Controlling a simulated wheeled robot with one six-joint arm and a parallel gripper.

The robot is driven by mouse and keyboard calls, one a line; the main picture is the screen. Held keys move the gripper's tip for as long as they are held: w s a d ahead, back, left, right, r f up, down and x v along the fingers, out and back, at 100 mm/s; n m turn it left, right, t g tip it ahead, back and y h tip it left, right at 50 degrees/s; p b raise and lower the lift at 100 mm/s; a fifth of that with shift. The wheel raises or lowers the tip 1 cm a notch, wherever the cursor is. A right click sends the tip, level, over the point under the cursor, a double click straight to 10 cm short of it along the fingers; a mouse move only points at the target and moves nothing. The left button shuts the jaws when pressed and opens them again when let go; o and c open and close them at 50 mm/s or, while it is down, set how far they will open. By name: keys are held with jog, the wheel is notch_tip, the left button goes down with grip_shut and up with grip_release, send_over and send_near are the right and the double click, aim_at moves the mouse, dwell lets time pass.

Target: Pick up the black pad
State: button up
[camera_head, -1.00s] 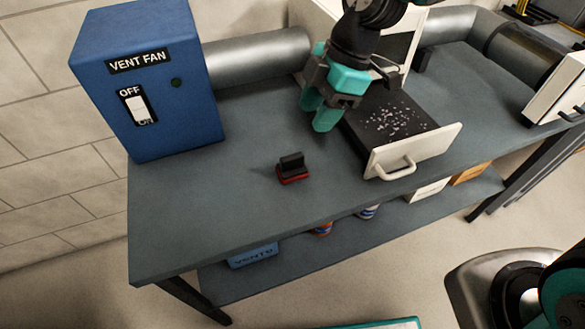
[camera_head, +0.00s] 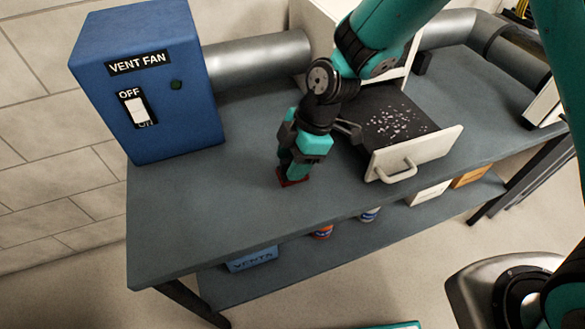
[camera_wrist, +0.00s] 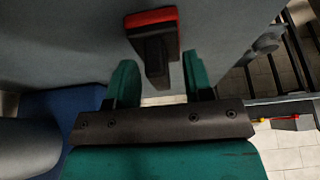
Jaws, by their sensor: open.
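The black pad, a black upright piece on a red base (camera_head: 290,182), sits on the grey bench top. In the head view my gripper (camera_head: 293,170) is right above it, pointing down, and hides most of its black part. In the wrist view the black piece (camera_wrist: 155,55) shows between and slightly beyond my two teal fingertips (camera_wrist: 160,72), with the red base at the top. My gripper is open, with a gap visible on each side of the black piece; it is not gripped.
A blue vent fan box (camera_head: 145,85) stands at the bench's left end, joined to a grey duct (camera_head: 260,58). An open drawer (camera_head: 412,150) with pale specks inside lies to the right of my gripper. The bench's left front area is clear. Cans and boxes stand on the lower shelf.

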grip_shut()
jog(key=shift+r, duration=0.15)
notch_tip(320, 180, up, 20)
jog(key=p, duration=0.1)
jog(key=shift+p, duration=0.35)
dwell(0.3)
